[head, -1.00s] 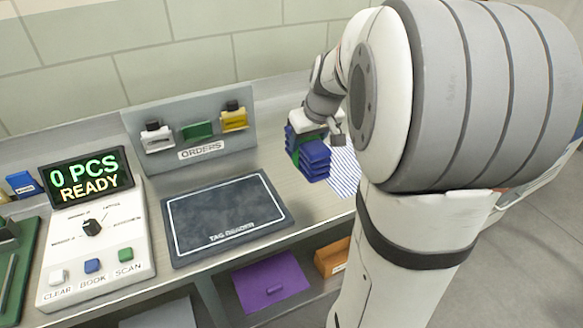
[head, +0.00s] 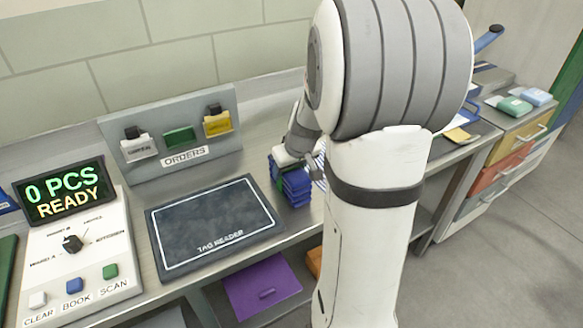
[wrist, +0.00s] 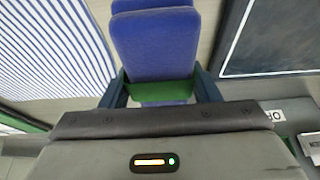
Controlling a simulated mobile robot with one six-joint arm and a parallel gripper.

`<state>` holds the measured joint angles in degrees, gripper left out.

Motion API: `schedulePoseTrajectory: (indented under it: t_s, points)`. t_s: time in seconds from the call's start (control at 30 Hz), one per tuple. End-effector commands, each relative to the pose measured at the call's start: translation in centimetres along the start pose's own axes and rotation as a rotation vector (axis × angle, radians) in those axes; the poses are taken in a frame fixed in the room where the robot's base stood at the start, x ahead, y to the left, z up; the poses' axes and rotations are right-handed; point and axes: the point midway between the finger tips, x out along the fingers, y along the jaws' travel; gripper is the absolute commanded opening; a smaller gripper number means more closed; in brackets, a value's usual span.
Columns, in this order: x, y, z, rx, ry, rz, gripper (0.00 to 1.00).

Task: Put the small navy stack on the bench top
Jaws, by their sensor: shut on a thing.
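The small navy stack (head: 290,186) is several folded navy pieces with a green band. It is at the right of the tag reader, low over the bench top (head: 258,106); I cannot tell whether it touches the bench. My gripper (head: 294,168) is above it and shut on it. In the wrist view the stack (wrist: 155,45) lies between my two fingers (wrist: 160,90), at the green band (wrist: 165,92). Its underside is hidden.
The dark tag reader mat (head: 215,225) lies just left of the stack. A blue-striped cloth (wrist: 45,45) is on the other side. The orders board (head: 175,145) stands behind, the control panel (head: 80,255) at left. A purple piece (head: 262,285) is on the lower shelf.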

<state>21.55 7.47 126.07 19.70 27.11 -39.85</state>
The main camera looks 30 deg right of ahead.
Motion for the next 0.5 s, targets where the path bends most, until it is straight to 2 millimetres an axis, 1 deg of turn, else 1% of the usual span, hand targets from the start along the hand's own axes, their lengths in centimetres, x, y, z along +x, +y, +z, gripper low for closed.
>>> schedulePoseTrajectory:
  t_s: [0.13, 0.27, 0.3, 0.5]
  points:
    - [-0.13, 0.04, -0.09, 0.0, 0.002, 0.001, 0.22]
    - [0.21, 0.05, 0.06, 0.001, 0.002, 0.001, 0.22]
    - [0.23, 0.05, 0.1, 0.001, 0.001, 0.0, 0.57]
    - [0.11, 0.07, 0.06, 0.002, 0.001, 0.001, 0.73]
